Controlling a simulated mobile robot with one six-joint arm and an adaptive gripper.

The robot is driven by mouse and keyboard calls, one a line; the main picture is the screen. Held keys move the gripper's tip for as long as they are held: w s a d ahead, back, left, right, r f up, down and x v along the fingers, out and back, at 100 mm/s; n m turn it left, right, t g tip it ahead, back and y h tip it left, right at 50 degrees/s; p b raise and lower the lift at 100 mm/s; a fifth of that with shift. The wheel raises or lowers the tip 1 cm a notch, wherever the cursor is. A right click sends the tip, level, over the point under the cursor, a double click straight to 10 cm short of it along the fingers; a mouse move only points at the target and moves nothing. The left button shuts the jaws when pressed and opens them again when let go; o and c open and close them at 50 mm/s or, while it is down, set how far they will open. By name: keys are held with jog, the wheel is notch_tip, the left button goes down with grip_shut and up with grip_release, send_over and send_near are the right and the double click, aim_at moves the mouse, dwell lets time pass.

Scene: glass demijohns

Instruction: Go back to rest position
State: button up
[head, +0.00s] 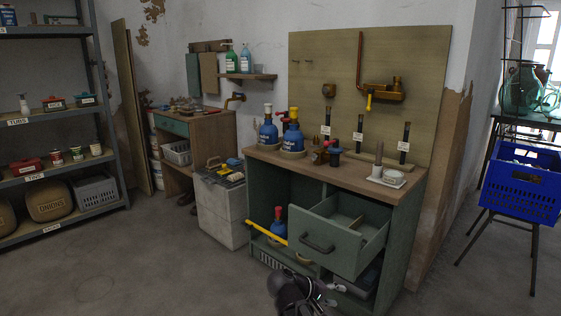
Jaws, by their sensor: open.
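My gripper (300,290) shows as a dark shape at the bottom edge, right of centre, in the head view. It is low in front of the green workbench (395,205), below its pulled-out drawer (325,238). No held object is visible. The fingertips are small and hard to make out, and the rest of the arm is mostly cut off by the frame.
The open drawer juts out just above my gripper. A blue bottle (278,225) stands in the bench's open compartment behind a yellow bar (266,232). A blue crate (521,182) is at right. The left floor is clear.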

jog(key=s+d+f+m+g+y+p, duration=0.2)
jog(key=s+f+m+g+y+p, duration=0.15)
jog(key=s+y+p, duration=0.55)
notch_tip(320, 180, up, 39)
jog(key=w+y+p, duration=0.1)
jog(key=y+p, duration=0.1)
jog(key=p, duration=3.3)
jog(key=shift+m, duration=0.35)
jog(key=shift+a, duration=0.15)
